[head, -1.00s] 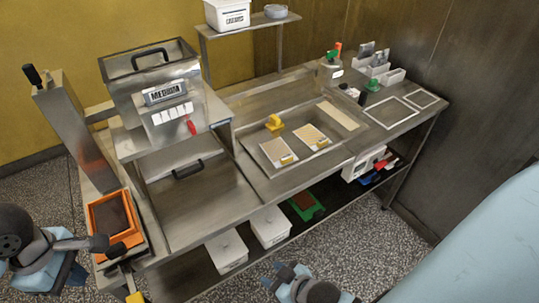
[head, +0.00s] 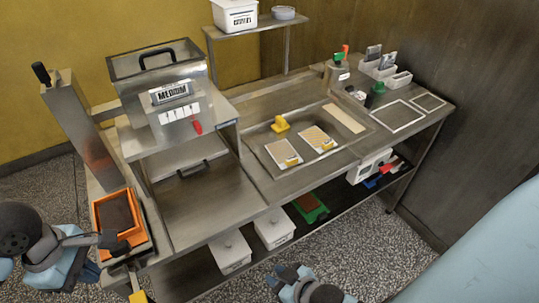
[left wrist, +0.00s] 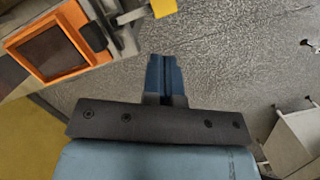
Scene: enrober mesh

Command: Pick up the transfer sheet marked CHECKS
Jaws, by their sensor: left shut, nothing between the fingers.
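No marking reading CHECKS is legible. Two flat patterned panels with yellow tabs lie in the recessed bench well: the left panel (head: 281,151) is plain tan and the right panel (head: 314,137) is streaked. Grey upright sheets (head: 373,53) stand in white holders at the back right, their labels too small to read. I cannot tell which is the named sheet. My left gripper (head: 91,271) is shut and empty, low beside the orange-framed tray; its blue fingers (left wrist: 164,75) show over the floor in the left wrist view. My right gripper (head: 281,272) is in front of the bench, fingers unclear.
The orange tray (head: 98,214) with a dark brown filling stands at the bench's left end. A machine marked MEDIUM (head: 152,68) is behind it. White lidded bins (head: 231,249) sit on the lower shelf. Two white outlined rectangles (head: 399,116) at right are bare.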

